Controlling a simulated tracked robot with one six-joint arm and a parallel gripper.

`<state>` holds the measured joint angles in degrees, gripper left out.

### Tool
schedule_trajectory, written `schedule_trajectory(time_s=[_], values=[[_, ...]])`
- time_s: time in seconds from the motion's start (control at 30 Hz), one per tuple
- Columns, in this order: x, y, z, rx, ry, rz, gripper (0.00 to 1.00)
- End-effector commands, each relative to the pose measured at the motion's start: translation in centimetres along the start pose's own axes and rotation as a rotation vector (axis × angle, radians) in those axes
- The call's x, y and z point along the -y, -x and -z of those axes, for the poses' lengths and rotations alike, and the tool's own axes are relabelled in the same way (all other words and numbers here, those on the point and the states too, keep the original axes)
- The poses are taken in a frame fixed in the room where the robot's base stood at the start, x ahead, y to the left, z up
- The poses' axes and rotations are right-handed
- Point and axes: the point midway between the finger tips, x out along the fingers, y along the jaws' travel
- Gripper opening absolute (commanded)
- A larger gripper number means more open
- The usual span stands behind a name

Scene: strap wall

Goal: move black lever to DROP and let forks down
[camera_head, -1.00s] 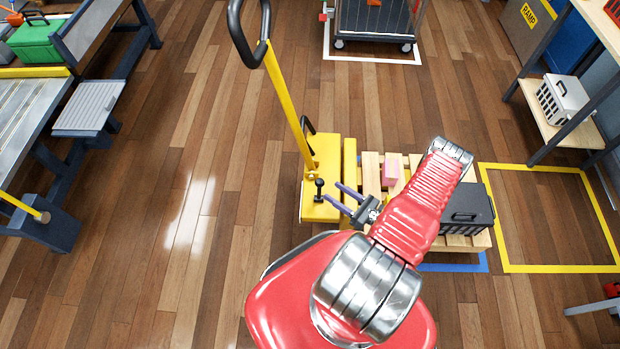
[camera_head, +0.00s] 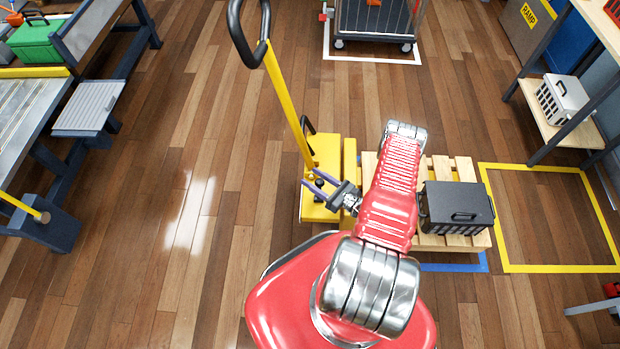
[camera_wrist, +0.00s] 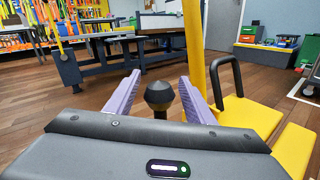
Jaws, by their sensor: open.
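The yellow pallet jack (camera_head: 326,155) stands on the wood floor with its tall yellow handle (camera_head: 285,95) rising to a black loop. Its black lever (camera_head: 319,183) with a round knob stands on the yellow body, and the knob shows in the wrist view (camera_wrist: 159,95). My gripper (camera_head: 311,178) is open, its purple fingers on either side of the knob; in the wrist view my gripper (camera_wrist: 160,80) shows gaps beside the knob, and I see no clear contact. The forks are hidden under the wooden pallet (camera_head: 452,166). Lever markings cannot be read.
A dark grey case (camera_head: 456,207) sits on the pallet. A yellow floor outline (camera_head: 555,268) lies empty at right, and a blue line (camera_head: 455,268) shows below the pallet. A shelf stands at right, benches at left. Floor left of the jack is clear.

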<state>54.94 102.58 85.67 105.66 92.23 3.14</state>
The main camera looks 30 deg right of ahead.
Motion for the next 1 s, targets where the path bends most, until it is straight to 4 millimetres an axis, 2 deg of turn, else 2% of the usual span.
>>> schedule_trajectory(time_s=[0.2,0.5,1.0], values=[[-0.03,-1.21,-0.01,0.0,0.0,-0.001,0.49],[-0.01,-1.27,-0.01,0.0,0.0,0.0,0.48],[0.01,-1.24,0.0,0.0,0.0,0.001,0.13]])
